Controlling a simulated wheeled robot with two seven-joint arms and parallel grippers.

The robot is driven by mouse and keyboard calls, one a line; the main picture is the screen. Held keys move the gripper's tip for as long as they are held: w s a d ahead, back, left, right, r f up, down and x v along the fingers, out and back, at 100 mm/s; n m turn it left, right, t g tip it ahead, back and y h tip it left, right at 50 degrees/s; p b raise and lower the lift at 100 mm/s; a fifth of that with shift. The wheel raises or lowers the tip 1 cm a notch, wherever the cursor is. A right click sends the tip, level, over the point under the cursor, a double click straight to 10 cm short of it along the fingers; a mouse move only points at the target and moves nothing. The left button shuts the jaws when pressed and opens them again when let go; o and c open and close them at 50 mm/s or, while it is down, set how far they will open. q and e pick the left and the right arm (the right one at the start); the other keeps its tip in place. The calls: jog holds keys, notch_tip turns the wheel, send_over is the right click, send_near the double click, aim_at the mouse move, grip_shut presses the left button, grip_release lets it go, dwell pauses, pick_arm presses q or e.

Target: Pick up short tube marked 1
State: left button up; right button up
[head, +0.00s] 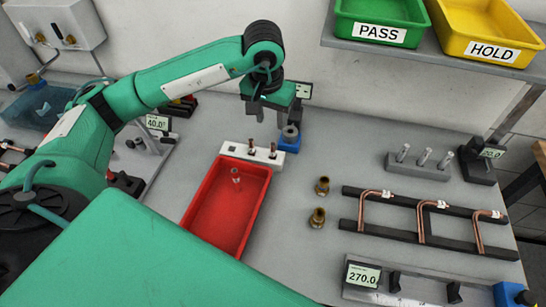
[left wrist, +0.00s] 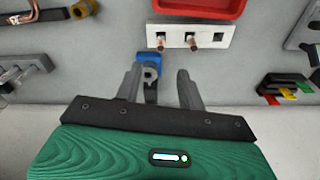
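Two short copper tubes (head: 250,146) (head: 273,150) stand upright in a white rack (head: 262,155); they also show in the left wrist view (left wrist: 160,42) (left wrist: 191,40). The rack's hole at its left end in the head view is empty. Another short tube (head: 236,176) is in the red tray (head: 258,205). I cannot read a mark 1 on any tube. My left gripper (head: 272,114) is open and empty, behind and above the rack. Its spread fingers also show in the left wrist view (left wrist: 160,70), apart from the tubes. My right gripper is not in view.
A blue fixture (head: 289,144) with a grey ring stands close beside the rack's right end. Two brass fittings (head: 322,186) (head: 317,218) stand right of the tray. Bent tubes (head: 422,220) lie across dark rails. The green PASS bin (head: 378,34) and yellow HOLD bin (head: 492,51) sit on a shelf.

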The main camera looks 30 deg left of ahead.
aim_at(273, 144)
pick_arm(q)
jog(key=f, duration=0.2)
jog(key=f+p, duration=0.1)
jog(key=f, duration=0.2)
jog(key=w+f+p, duration=0.1)
jog(key=f, duration=0.1)
jog(key=shift+f, duration=0.3)
jog(key=shift+f+p, duration=0.4)
jog(key=f+p, duration=0.1)
jog(key=f, duration=0.1)
jog(key=f+p, duration=0.1)
jog(key=f, duration=0.1)
jog(key=shift+w+a, duration=0.15)
jog(key=shift+w, duration=0.25)
jog(key=shift+f, duration=0.35)
grip_shut()
